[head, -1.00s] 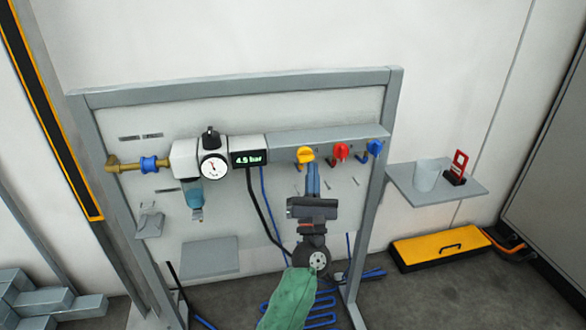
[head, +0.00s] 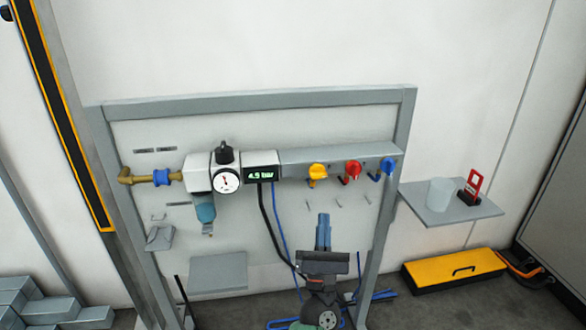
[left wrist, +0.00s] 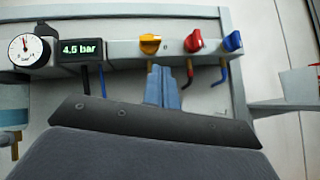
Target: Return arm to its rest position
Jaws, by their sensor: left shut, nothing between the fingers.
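My left gripper (head: 324,232) is in front of the lower part of the grey panel (head: 140,220) in the head view, with its blue fingers pointing up. The fingers are together with nothing between them. They are below the yellow valve knob (head: 317,171) and apart from it. The left wrist view shows the same closed blue fingers (left wrist: 163,87) below the yellow knob (left wrist: 149,43). The red knob (head: 352,169) and the blue knob (head: 387,167) are to its right. My right gripper is not in view.
A pressure gauge (head: 227,180) and a display reading about 4.5 bar (head: 262,173) sit left of the knobs. A shelf (head: 440,213) at right holds a translucent cup (head: 441,193) and a red tag holder (head: 473,185). A yellow case (head: 453,271) is below. Hoses hang around the panel.

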